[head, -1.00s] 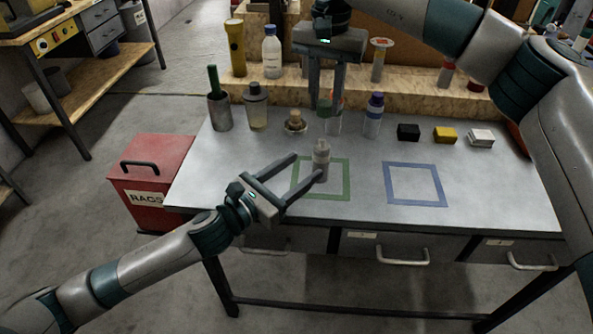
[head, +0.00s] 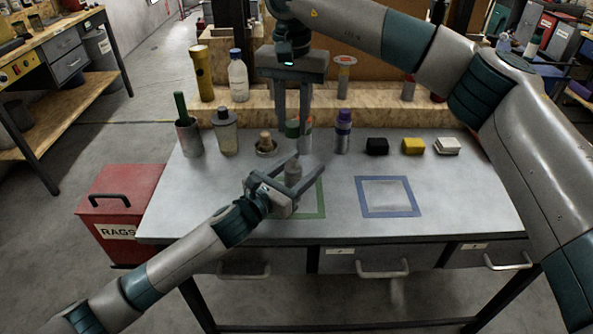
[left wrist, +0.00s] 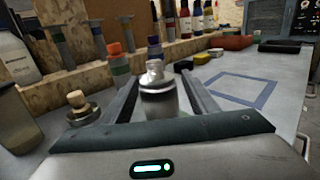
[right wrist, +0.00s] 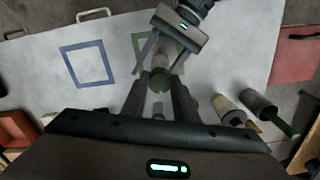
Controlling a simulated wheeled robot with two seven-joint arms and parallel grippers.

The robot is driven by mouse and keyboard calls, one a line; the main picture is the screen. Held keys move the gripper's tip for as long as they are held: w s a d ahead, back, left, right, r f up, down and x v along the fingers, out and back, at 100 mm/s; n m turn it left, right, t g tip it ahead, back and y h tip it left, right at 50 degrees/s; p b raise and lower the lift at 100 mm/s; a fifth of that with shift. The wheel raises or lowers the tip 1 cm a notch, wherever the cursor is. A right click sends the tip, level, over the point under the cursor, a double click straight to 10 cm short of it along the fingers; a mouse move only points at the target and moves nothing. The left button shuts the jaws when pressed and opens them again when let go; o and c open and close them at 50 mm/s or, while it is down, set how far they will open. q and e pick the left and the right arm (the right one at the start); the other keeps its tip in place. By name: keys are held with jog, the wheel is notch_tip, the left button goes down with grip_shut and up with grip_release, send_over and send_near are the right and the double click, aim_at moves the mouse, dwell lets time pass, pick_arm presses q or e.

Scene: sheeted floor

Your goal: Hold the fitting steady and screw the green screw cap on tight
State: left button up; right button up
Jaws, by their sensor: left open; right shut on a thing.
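The fitting (head: 293,172) is a small grey cylinder with a narrower top. It stands upright on the bench at the green outlined square (head: 318,205). My left gripper (head: 309,162) is open, with its fingers on either side of the fitting; the left wrist view shows the fitting (left wrist: 158,98) between them, and I cannot tell whether either finger touches it. My right gripper (head: 293,140) points down from above and is shut on the green screw cap (head: 292,128), held behind and above the fitting. The cap also shows between the fingers in the right wrist view (right wrist: 160,80).
A blue outlined square (head: 388,197) to the right is empty. Behind stand a purple-capped bottle (head: 343,135), a grey-capped bottle (head: 226,135), a cup with a green handle (head: 188,137) and black (head: 377,146), yellow (head: 413,146) and white blocks (head: 447,146). A red rags bin (head: 120,205) stands left.

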pick_arm(q)
jog(key=c, duration=1.3)
